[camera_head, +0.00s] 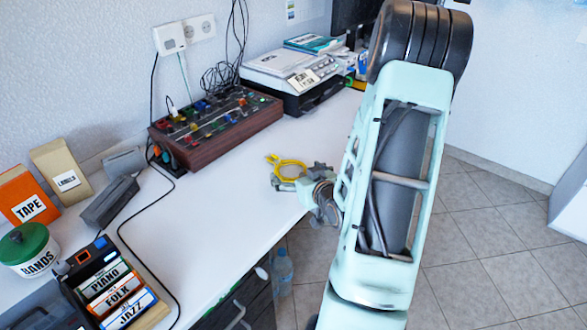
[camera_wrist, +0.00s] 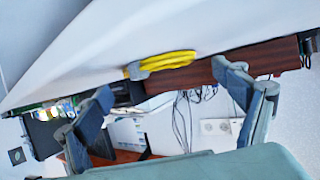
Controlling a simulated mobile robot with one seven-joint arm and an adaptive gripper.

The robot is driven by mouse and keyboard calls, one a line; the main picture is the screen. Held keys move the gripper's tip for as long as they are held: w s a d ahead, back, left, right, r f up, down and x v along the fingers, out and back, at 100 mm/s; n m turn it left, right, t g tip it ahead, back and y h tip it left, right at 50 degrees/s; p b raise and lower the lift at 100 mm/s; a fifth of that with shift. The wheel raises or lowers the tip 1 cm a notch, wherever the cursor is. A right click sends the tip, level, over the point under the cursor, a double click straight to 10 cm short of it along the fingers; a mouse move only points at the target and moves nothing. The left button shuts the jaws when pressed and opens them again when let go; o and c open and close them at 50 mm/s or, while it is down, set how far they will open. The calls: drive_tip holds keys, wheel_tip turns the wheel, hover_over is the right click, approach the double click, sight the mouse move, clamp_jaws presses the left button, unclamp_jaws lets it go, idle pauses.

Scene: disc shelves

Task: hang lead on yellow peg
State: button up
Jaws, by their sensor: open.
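The lead is a yellow coil (camera_head: 288,166) with a grey band, on the white tabletop near its front edge. In the wrist view the yellow lead (camera_wrist: 170,62) shows beyond my open fingers, roughly between them, with its grey band at its left end. My gripper (camera_head: 281,184) reaches over the table edge from the right, close beside the lead in the head view. In the wrist view my gripper (camera_wrist: 168,92) has its two fingers wide apart with nothing between them. I cannot make out a yellow peg in either view.
A wooden-sided mixer (camera_head: 215,128) with coloured knobs stands behind the lead, and a printer-like machine (camera_head: 290,80) behind that. A disc rack (camera_head: 110,285), green-lidded tub (camera_head: 28,250) and orange box (camera_head: 30,197) fill the left. The tabletop's middle is clear; a cable (camera_head: 140,252) crosses the left.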

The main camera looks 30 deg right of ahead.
drive_tip(key=p+v, duration=0.2)
drive_tip(key=v, duration=0.4)
drive_tip(key=shift+r+p, duration=0.15)
drive_tip(key=shift+p, duration=0.2)
drive_tip(key=s+p, duration=0.1)
drive_tip(key=p, duration=0.3)
drive_tip(key=shift+r, duration=0.2)
drive_tip(key=s+p, duration=0.1)
drive_tip(key=p, duration=0.2)
drive_tip(key=shift+s+a, duration=0.1)
